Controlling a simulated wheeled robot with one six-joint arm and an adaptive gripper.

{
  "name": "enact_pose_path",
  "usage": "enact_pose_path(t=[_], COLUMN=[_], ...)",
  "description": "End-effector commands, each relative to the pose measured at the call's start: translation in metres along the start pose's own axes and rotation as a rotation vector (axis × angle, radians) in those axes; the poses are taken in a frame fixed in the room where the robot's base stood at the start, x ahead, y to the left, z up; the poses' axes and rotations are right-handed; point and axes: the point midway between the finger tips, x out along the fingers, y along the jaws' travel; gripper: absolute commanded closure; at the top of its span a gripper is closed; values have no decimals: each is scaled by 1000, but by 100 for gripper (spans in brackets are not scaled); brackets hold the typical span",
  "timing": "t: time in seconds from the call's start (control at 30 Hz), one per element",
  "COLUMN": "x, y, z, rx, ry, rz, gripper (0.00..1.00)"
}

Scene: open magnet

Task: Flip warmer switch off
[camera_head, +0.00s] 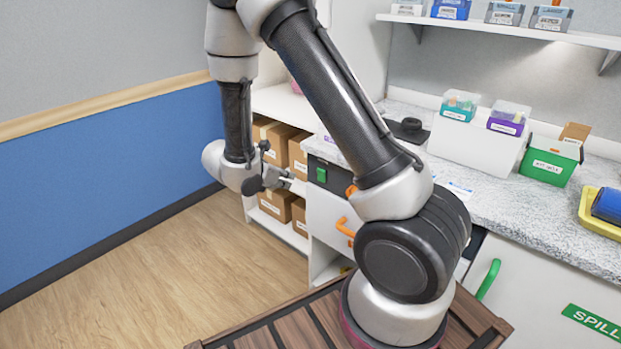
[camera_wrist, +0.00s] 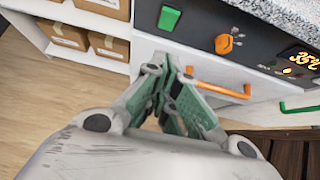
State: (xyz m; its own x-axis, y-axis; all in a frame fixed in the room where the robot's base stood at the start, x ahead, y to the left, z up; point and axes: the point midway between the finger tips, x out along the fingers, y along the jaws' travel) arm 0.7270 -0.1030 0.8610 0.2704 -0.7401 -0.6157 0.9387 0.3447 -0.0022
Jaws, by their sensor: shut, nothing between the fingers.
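The green rocker switch (camera_head: 321,174) sits at the left end of the warmer's black control panel (camera_head: 335,180). In the wrist view the switch (camera_wrist: 170,17) is near the top, in full view; which way it is set I cannot tell. The panel (camera_wrist: 198,28) also carries an orange knob (camera_wrist: 225,43) and a lit orange display (camera_wrist: 303,58). My gripper (camera_wrist: 177,67) is shut and empty, its tips just below the switch in that view. In the head view my gripper (camera_head: 290,178) is left of the switch, with a gap between them.
An orange handle (camera_wrist: 218,88) is on the white front below the panel, close to my fingertips in the picture. A green handle (camera_head: 488,279) is farther right. Shelves with cardboard boxes (camera_head: 278,145) stand left of the panel. The wooden floor (camera_head: 150,270) at left is clear.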

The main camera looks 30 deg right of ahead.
Motion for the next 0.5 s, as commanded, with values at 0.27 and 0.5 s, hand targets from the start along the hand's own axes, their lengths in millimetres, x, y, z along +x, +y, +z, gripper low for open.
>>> enact_pose_path(t=[0.27,0.5], x=[4,41], y=[0,-1], z=[1,1], rx=[3,4], ry=[0,0], rz=[-2,-6], gripper=[100,100])
